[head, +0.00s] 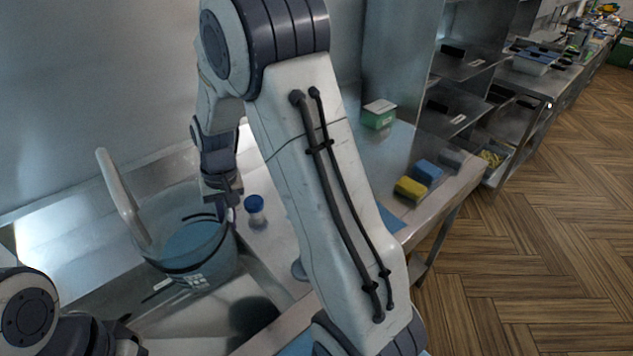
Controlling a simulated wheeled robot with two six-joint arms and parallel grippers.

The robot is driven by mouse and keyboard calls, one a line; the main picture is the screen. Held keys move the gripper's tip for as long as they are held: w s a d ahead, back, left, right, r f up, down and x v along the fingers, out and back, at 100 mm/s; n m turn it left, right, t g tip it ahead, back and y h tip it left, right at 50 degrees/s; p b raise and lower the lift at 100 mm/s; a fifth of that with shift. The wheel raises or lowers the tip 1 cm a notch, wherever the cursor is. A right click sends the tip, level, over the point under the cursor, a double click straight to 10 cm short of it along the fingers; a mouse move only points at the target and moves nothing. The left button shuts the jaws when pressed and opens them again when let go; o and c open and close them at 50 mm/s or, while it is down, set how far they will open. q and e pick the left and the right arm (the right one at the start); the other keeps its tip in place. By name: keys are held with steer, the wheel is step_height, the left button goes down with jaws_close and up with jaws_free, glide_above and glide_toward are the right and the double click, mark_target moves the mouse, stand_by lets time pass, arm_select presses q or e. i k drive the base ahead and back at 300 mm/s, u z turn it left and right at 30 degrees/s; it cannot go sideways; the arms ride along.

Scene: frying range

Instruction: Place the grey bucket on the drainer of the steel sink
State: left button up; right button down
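The grey bucket (212,268) is at the left of the head view, with a white patterned mark on its front and a bluish inside. A pale curved bar (122,198) rises at its left rim; I cannot tell if it belongs to the bucket. The steel sink (160,325) lies around and below the bucket; I cannot tell whether the bucket touches it. My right gripper (224,206) points down at the bucket's back right rim, with dark fingers at the rim; their closure is unclear. My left gripper (126,342) is low at the left edge, partly cut off, away from the bucket.
A blue-capped bottle (256,212) stands just right of the bucket. Yellow (410,189) and blue (427,172) sponges and a green box (378,114) are on the counter to the right. My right arm hides the middle. Open wooden floor (540,230) is at right.

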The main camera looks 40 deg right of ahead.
mark_target(369, 172)
steer(key=k, duration=0.45)
steer(key=u, duration=2.2)
steer(key=k, duration=1.95)
steer(key=z, duration=1.75)
steer(key=i, duration=0.85)
